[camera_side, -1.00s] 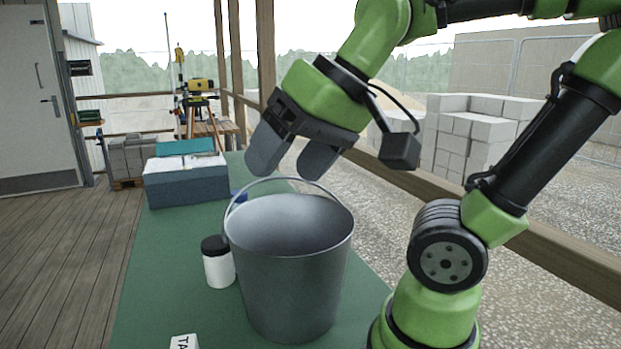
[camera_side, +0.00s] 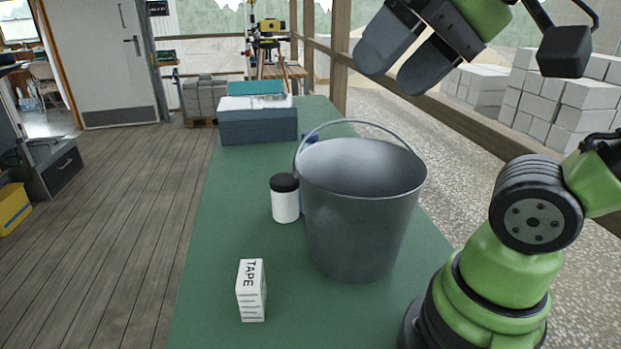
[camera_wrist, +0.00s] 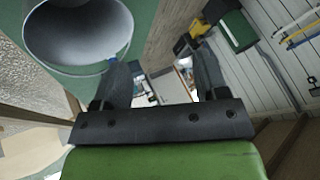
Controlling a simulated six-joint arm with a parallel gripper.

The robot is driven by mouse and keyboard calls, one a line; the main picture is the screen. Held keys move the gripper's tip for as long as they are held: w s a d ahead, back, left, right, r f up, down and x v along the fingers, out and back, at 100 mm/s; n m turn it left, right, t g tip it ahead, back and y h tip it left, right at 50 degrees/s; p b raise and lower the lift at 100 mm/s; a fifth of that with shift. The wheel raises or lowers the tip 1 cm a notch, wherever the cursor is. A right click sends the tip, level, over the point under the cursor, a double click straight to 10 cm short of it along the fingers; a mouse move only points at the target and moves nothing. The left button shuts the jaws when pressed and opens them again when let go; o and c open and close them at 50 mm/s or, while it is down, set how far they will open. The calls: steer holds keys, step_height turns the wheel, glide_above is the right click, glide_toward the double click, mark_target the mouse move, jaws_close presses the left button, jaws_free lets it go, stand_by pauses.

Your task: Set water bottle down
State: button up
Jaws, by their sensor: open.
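My gripper (camera_side: 390,74) is open and empty, up above the far rim of a grey metal bucket in the side view. Its spread fingers also show in the wrist view (camera_wrist: 162,72), with nothing between them. No water bottle is plainly in view. A small blue thing (camera_side: 309,138) peeks out behind the bucket in the side view, mostly hidden. I cannot tell whether it is the bottle. The green table top (camera_side: 210,260) carries these things.
The bucket (camera_side: 362,225), handle raised, stands mid-table and shows in the wrist view (camera_wrist: 80,35). A white jar with a black lid (camera_side: 285,200) stands left of it. A tape box (camera_side: 251,290) stands nearer. A blue-grey box (camera_side: 258,125) sits at the far end. The left front is clear.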

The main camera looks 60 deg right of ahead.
steer(key=w+d+r+m+g+y, duration=0.1)
steer(key=w+d+r+m+y, duration=0.1)
steer(key=w+d+m, duration=0.4)
steer(key=w+d+r+m+y, duration=0.2)
steer(key=w+d+m, duration=0.1)
steer(key=w+m, duration=0.55)
steer(key=w+d+f+m+t+y, duration=0.2)
steer(key=w+d+m, duration=0.15)
steer(key=d, duration=0.55)
steer(key=w+d+f+m+t+y, duration=0.1)
steer(key=w+d+f+m, duration=0.1)
steer(key=d+m, duration=0.45)
steer(key=n, duration=0.2)
glide_toward(315, 133)
steer(key=w+a+f, duration=0.1)
steer(key=w+f, duration=0.1)
steer(key=x, duration=0.4)
steer(key=shift+a, duration=0.15)
steer(key=shift+m, duration=0.25)
steer(key=shift+a+r+x, duration=0.1)
steer(key=shift+r+x, duration=0.1)
steer(key=shift+x, duration=1.3)
steer(key=shift+a+r+x, duration=0.1)
steer(key=shift+r+x, duration=0.1)
steer(key=shift+x, duration=1.35)
steer(key=shift+t, duration=0.3)
jaws_close()
